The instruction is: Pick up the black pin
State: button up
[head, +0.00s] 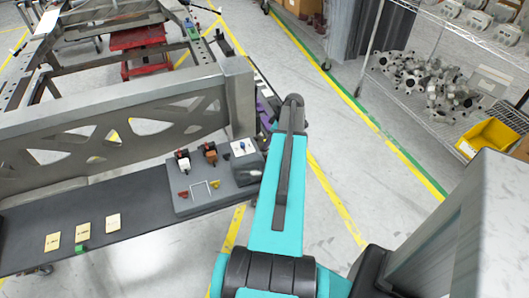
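A grey board (188,205) lies on the right end of the dark shelf and carries small parts. On it stand a red, white and black part (182,160) and an orange-brown part with black on it (209,152). A white plate (241,148) with a small blue mark sits at the right. I cannot make out for sure which of these dark bits is the black pin. My teal arm rises just right of the board. My gripper does not show, so its opening and contents are hidden.
The dark shelf (130,222) also holds several tan cards and a small green block (80,248). A metal frame beam (110,120) with cutouts runs behind it. A wire rack (425,75) with metal parts and a yellow bin (487,138) stands at right.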

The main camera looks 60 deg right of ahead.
aim_at(265, 154)
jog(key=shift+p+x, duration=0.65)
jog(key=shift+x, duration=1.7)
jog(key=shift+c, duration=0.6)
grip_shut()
